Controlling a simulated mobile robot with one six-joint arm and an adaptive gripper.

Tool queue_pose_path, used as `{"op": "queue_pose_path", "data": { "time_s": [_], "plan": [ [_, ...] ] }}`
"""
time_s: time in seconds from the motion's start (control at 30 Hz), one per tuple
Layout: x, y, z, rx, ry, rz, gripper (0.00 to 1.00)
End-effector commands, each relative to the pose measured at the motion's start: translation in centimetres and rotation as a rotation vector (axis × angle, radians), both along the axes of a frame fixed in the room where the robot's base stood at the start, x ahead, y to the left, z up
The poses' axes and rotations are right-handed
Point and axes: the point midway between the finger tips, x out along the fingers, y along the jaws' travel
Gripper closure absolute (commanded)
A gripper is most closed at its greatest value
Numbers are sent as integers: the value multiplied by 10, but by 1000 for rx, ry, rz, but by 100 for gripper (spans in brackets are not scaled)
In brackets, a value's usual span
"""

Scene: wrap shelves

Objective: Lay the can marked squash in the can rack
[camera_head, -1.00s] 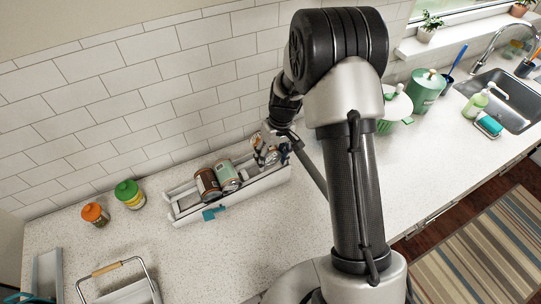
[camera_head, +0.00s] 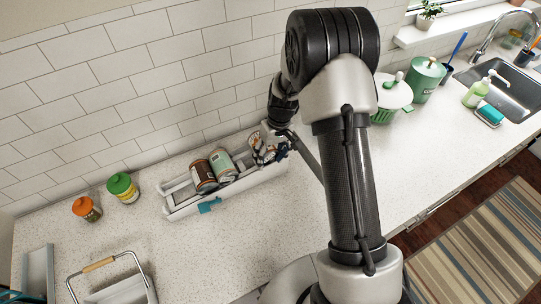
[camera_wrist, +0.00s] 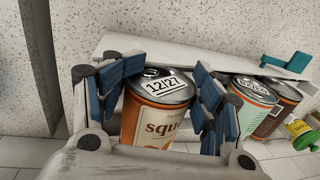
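The squash can (camera_wrist: 155,118) has an orange label reading "squ" and a silver lid marked 12/27. In the wrist view it is between the blue pads of my gripper (camera_wrist: 170,82), which meet the lid's edges on both sides; my gripper looks shut on it. In the head view my gripper (camera_head: 270,143) and the can (camera_head: 262,154) are at the right end of the white can rack (camera_head: 222,200). Whether the can touches the rack floor is hidden. A brown can (camera_head: 203,177) and a pale green can (camera_head: 223,164) lie in the rack, left of it.
A tiled wall (camera_head: 130,90) stands close behind the rack. Orange-lidded (camera_head: 86,208) and green-lidded (camera_head: 123,188) jars stand to the left. A handled carrier (camera_head: 118,288) is front left. White and green canisters (camera_head: 425,78) stand right of my arm. The counter before the rack is clear.

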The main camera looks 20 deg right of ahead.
Motion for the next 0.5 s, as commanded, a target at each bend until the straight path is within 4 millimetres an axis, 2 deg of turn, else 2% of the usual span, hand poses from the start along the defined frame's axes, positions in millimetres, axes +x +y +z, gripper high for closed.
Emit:
{"op": "queue_pose_path", "data": {
  "time_s": [0.3,0.5],
  "plan": [
    [2,-2,2,-4,-8,-1,16],
    [3,-3,2,-3,-9,-1,16]
  ]
}}
